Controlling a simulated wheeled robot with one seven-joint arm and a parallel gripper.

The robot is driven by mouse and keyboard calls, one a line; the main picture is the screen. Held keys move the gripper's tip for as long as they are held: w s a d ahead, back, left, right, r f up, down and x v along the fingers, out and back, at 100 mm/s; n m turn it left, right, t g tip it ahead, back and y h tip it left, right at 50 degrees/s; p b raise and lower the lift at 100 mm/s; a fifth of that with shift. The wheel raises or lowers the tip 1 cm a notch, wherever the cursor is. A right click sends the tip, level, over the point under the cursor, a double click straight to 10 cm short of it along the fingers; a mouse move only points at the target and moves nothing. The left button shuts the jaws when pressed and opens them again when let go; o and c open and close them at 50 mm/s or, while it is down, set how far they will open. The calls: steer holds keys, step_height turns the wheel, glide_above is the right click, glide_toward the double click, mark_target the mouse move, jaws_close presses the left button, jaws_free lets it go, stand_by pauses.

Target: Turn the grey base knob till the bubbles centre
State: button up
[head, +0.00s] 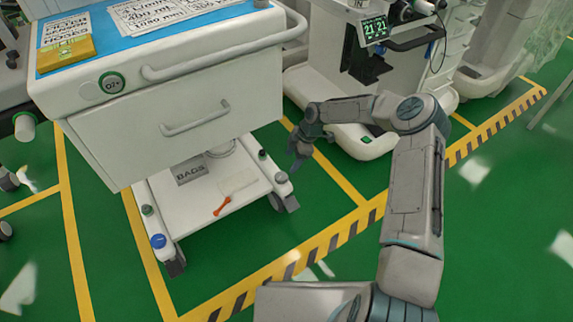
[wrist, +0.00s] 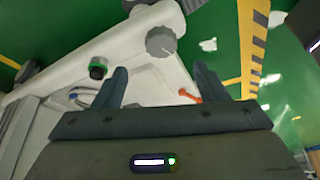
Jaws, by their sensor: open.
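The grey base knob (head: 281,178) sits on the front right corner of the white cart's low base (head: 190,212). In the wrist view the ridged grey knob (wrist: 161,41) lies beyond my fingertips, roughly centred between them. My gripper (head: 297,163) is just above and right of the knob in the head view, apart from it. Its two fingers (wrist: 160,70) are spread and empty. A small dark piece with a green ring (wrist: 97,68) is on the base left of the knob. I cannot make out any bubbles.
A blue knob (head: 158,241) and an orange tool (head: 222,206) are on the base, with a BAGS label (head: 190,172) behind. The drawer unit (head: 165,110) overhangs the base. Another white machine (head: 350,130) stands behind my arm.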

steer(key=p+v, duration=0.1)
steer(key=v, duration=0.4)
stand_by(0.4)
